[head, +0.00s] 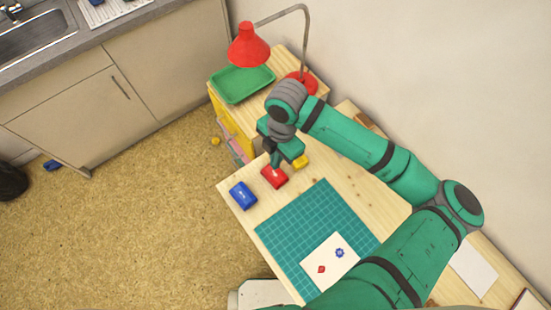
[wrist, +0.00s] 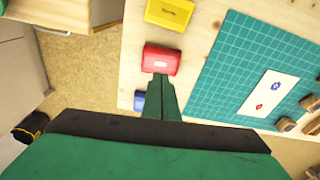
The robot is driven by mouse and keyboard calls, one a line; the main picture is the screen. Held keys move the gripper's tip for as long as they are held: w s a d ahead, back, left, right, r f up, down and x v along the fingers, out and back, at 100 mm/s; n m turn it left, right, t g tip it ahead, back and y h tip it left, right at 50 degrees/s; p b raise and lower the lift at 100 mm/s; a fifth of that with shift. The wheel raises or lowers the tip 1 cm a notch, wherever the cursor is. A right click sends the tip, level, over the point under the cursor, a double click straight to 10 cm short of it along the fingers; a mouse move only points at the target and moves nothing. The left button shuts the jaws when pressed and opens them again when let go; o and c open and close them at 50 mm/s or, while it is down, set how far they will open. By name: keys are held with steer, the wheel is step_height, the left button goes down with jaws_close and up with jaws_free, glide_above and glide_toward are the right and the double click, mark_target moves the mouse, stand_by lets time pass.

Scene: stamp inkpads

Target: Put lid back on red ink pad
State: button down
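The red ink pad (head: 275,178) lies on the wooden desk near its left edge, between the blue and yellow pads. In the wrist view its red top with a pale label (wrist: 161,59) faces up, so a lid appears to lie on it; whether it is fully seated I cannot tell. No separate red lid shows. My gripper (head: 275,163) points down over the red pad's edge. In the wrist view its fingers (wrist: 160,80) are together, with tips at the pad's near edge. I see nothing between them, and contact is unclear.
A blue pad (head: 243,195) and a yellow pad (head: 300,162) flank the red one. A teal cutting mat (head: 290,232) holds a stamped white card (head: 329,262). A green tray (head: 242,84) and a red lamp (head: 248,46) stand behind. Stamps (wrist: 286,124) lie beyond the mat.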

mark_target(274, 173)
steer(key=shift+f, duration=2.95)
steer(key=shift+w, duration=0.1)
step_height(274, 173, up, 7)
stand_by(1.2)
stand_by(0.5)
